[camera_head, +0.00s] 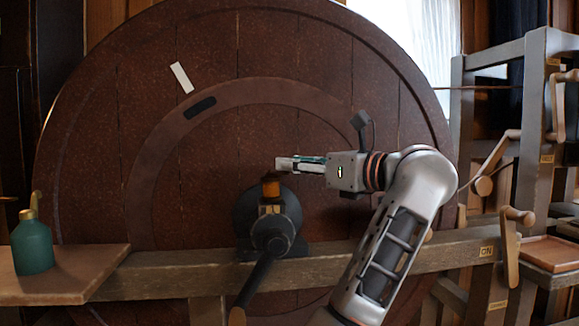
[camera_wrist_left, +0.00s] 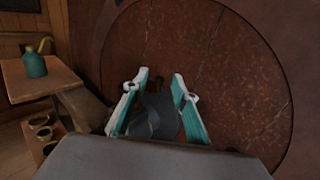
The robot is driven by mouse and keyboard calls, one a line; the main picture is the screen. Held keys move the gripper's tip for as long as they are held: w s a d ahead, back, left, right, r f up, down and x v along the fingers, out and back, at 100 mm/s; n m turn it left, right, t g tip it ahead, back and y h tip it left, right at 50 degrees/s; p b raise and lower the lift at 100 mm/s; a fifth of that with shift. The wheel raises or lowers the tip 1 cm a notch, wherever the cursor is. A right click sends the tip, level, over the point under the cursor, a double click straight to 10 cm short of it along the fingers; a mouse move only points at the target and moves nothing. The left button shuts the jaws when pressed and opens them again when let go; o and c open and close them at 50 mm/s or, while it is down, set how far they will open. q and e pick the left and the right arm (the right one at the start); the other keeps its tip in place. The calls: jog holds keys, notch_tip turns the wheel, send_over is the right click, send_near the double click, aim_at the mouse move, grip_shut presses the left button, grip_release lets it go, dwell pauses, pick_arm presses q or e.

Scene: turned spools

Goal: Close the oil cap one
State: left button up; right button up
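An amber oil cup (camera_head: 271,188) with a darker brown top stands on the dark round bearing housing (camera_head: 252,222) in front of the big wheel. I cannot make out clearly whether its cap is open. My left gripper (camera_head: 281,163) is level, with its fingertips just above and beside the cup's top. In the left wrist view, my left gripper (camera_wrist_left: 160,76) has its two teal fingers apart. The dark housing (camera_wrist_left: 153,122) and a small brown piece at its top show between them, beyond the fingers; nothing is visibly gripped. My right gripper is not in view.
A large reddish-brown wooden wheel (camera_head: 90,150) fills the background. A teal oil can (camera_head: 33,245) stands on a wooden shelf (camera_head: 90,268) at the left. A beam (camera_head: 350,262) runs below the housing. A wooden frame with crank handles (camera_head: 510,217) stands at the right.

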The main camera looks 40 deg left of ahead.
pick_arm(q)
jog(key=shift+w+a, duration=0.1)
jog(key=shift+a, duration=1.1)
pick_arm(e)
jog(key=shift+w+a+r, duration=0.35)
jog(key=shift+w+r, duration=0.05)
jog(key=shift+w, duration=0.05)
pick_arm(q)
grip_shut()
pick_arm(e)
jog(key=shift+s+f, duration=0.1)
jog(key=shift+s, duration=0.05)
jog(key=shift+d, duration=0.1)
